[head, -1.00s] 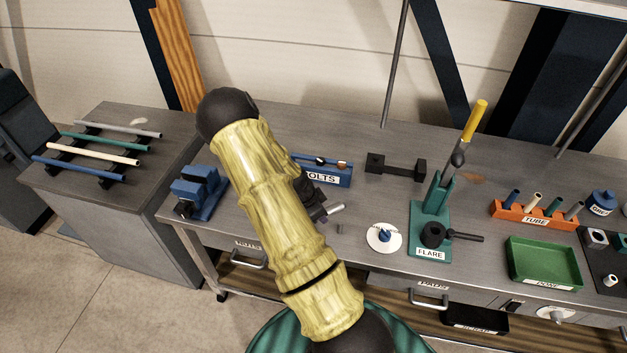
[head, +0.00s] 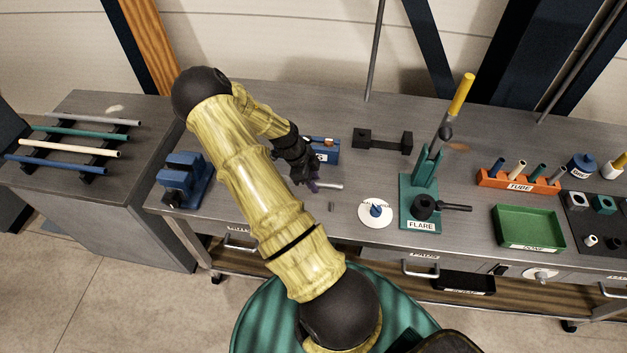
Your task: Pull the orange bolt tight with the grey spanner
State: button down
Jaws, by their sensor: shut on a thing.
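My gripper (head: 300,172) is dark and small in the view, low over the bench left of centre, in front of the BOLTS rack. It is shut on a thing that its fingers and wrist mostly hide. A light grey rod-like piece (head: 329,186) shows just right of the fingers; I cannot tell whether it is part of the grey spanner or whether it is held. A small orange piece (head: 328,142) shows at the blue BOLTS rack (head: 331,157), partly behind my gripper; I cannot tell whether it is the orange bolt. No spanner shows clearly.
A blue vise (head: 183,180) stands left of my gripper. A small grey peg (head: 332,207), a white disc (head: 376,222) with a blue knob and the green FLARE press (head: 420,205) stand to the right. A dark two-block fixture (head: 382,142) is behind. An orange TUBE rack (head: 518,183) and green tray (head: 528,228) lie further right.

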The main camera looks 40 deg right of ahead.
notch_tip(320, 180, down, 2)
jog(key=shift+f+b, duration=0.25)
jog(key=shift+b, duration=0.55)
jog(key=shift+w+f+b, duration=0.3)
jog(key=shift+f+b, duration=0.25)
jog(key=shift+f, duration=0.2)
jog(key=shift+a, duration=0.1)
jog(key=shift+s+d, duration=0.2)
jog(key=shift+s, duration=0.05)
jog(key=shift+w+a+f, duration=0.1)
jog(key=shift+a+f, duration=0.05)
jog(key=shift+f, duration=0.15)
